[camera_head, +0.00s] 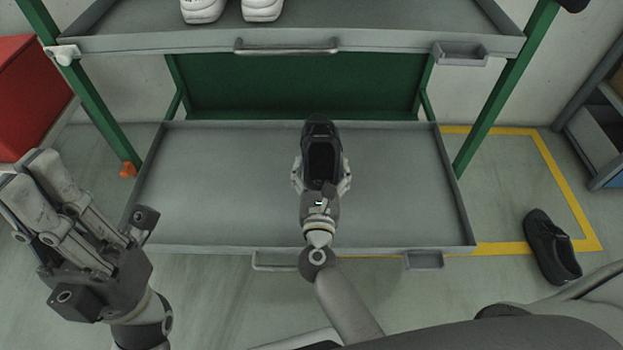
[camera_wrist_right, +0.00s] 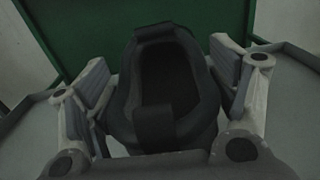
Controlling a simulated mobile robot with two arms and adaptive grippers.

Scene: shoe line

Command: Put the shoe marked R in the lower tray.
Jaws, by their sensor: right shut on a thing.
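A black shoe (camera_head: 319,130) is held in my right gripper (camera_head: 321,172), over the middle of the lower tray (camera_head: 220,190). The gripper is shut on the shoe, with one finger on each side; the right wrist view shows the shoe (camera_wrist_right: 170,90) between the fingers, its opening facing the camera. I cannot tell whether it touches the tray floor. No R mark shows. Another black shoe (camera_head: 551,246) lies on the floor at the right. My left gripper (camera_head: 85,195) is open and empty, left of the lower tray.
The upper tray (camera_head: 390,30) holds a pair of white shoes (camera_head: 262,9). Green posts (camera_head: 490,112) flank the trays. A red box (camera_head: 30,95) stands at the left and a grey shelf (camera_head: 600,130) at the right. The lower tray is bare around the held shoe.

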